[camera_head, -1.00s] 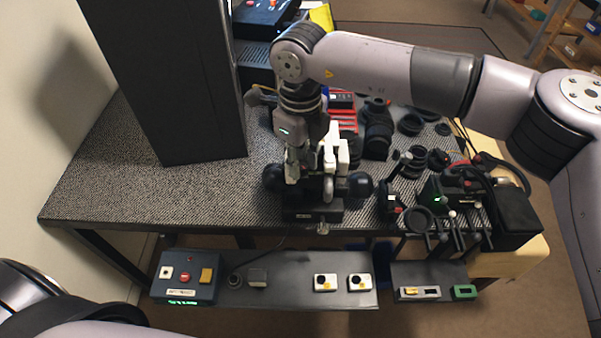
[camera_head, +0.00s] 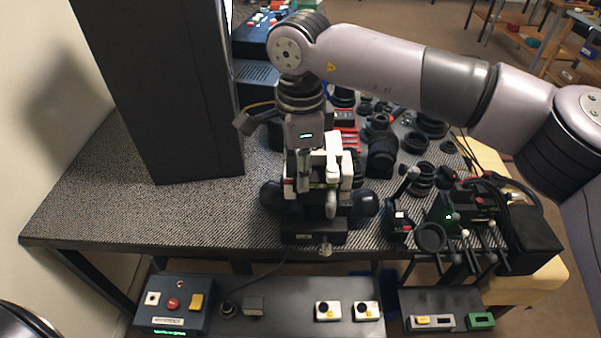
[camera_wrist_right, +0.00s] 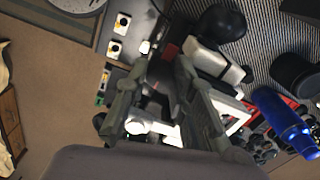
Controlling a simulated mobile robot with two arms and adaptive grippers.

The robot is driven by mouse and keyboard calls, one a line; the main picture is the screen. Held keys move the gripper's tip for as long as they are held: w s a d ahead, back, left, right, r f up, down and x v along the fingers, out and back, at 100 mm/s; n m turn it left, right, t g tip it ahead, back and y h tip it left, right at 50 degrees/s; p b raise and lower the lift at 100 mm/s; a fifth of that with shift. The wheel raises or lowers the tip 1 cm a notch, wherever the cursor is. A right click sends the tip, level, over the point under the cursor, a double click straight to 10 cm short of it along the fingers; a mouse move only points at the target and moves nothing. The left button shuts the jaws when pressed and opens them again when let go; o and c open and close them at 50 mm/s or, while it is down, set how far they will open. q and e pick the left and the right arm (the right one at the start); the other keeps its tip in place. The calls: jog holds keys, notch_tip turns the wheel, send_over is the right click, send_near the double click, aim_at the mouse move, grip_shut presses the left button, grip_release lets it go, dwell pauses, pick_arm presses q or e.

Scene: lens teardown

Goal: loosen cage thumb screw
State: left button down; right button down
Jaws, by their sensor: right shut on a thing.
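The cage rig, with white parts (camera_head: 342,168) and black rounded ends (camera_head: 364,202), stands upright on a black base (camera_head: 312,232) near the table's front edge. My right gripper (camera_head: 306,172) comes down on it from above. In the right wrist view its two grey fingers (camera_wrist_right: 163,72) are on either side of a small part of the rig, and it is shut on that part. The part sits where a cage thumb screw would be, but the fingers mostly hide it. A silver knob (camera_head: 325,250) sticks out at the base's front. My left gripper is out of view.
A tall black cabinet (camera_head: 160,90) stands to the left. Lens parts (camera_head: 382,155) crowd the table to the right, with small tools and stands (camera_head: 432,238) at the front right. A control box (camera_head: 173,303) sits on the lower shelf. The table's left front is clear.

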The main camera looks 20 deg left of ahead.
jog(key=shift+r+n, duration=0.1)
jog(key=shift+n, duration=0.3)
jog(key=c, duration=1.7)
grip_release()
jog(key=shift+o, duration=0.2)
notch_tip(320, 180, up, 12)
